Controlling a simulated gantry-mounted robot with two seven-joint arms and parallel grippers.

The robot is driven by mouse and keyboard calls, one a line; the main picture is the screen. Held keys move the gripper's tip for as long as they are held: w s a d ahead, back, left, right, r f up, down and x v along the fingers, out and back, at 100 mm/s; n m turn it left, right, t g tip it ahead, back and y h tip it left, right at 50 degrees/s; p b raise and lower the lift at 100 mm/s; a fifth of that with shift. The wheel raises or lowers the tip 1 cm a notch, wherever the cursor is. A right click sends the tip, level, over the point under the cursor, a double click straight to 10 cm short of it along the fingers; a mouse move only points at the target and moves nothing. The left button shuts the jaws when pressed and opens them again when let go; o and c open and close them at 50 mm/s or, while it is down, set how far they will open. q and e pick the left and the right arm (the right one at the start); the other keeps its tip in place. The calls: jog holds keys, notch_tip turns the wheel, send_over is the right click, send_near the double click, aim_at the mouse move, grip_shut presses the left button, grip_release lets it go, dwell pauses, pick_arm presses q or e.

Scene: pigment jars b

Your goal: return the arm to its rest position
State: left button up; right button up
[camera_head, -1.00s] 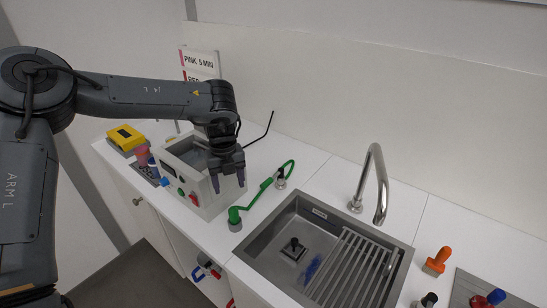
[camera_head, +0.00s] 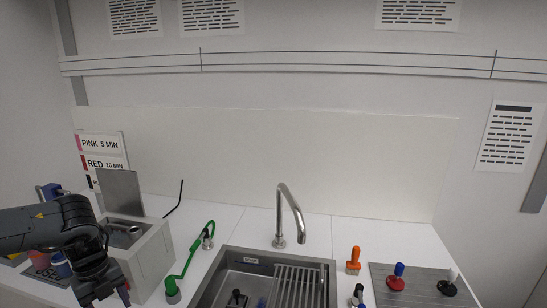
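My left arm (camera_head: 45,228) comes in from the left, with the gripper (camera_head: 106,298) pointing down at the lower left. Its two fingertips look apart, with nothing visible between them; they reach close to the bottom edge of the picture. The gripper is in front of and to the left of a grey box-shaped bath (camera_head: 150,258), and hides part of its front. My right arm and gripper are not in view.
A steel sink (camera_head: 225,268) with a tall tap (camera_head: 280,215) is at the centre. Orange-handled (camera_head: 353,262), blue-topped (camera_head: 399,269) and white-topped (camera_head: 452,273) items stand at right. Blue items (camera_head: 61,265) sit beside my arm.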

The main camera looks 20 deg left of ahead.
pick_arm(q)
jog(key=s+d+f+n+t+h, duration=0.1)
jog(key=s+d+f+h, duration=0.5)
jog(key=f, duration=0.5)
jog(key=s+d+f+n+t+h, duration=0.1)
jog(key=s+d+f+n+h, duration=0.1)
jog(key=s+d+f, duration=0.55)
jog(key=w+d+f+n+t+y, duration=0.1)
jog(key=w+d+f+n+t, duration=0.15)
jog(key=d, duration=0.45)
jog(key=w+d+f+n+t, duration=0.1)
jog(key=w+d+n+t, duration=0.15)
jog(key=d, duration=0.45)
jog(key=w+d+f+n+t+y, duration=0.1)
jog(key=d+f+n+t, duration=0.15)
jog(key=d, duration=0.55)
jog(key=s+a+r+n+g+y, duration=0.3)
jog(key=s+a+n+g+y, duration=0.3)
jog(key=n, duration=0.3)
notch_tip(320, 180, up, 34)
jog(key=s+d+p, duration=0.1)
jog(key=p, duration=3.3)
jog(key=shift+y, duration=0.4)
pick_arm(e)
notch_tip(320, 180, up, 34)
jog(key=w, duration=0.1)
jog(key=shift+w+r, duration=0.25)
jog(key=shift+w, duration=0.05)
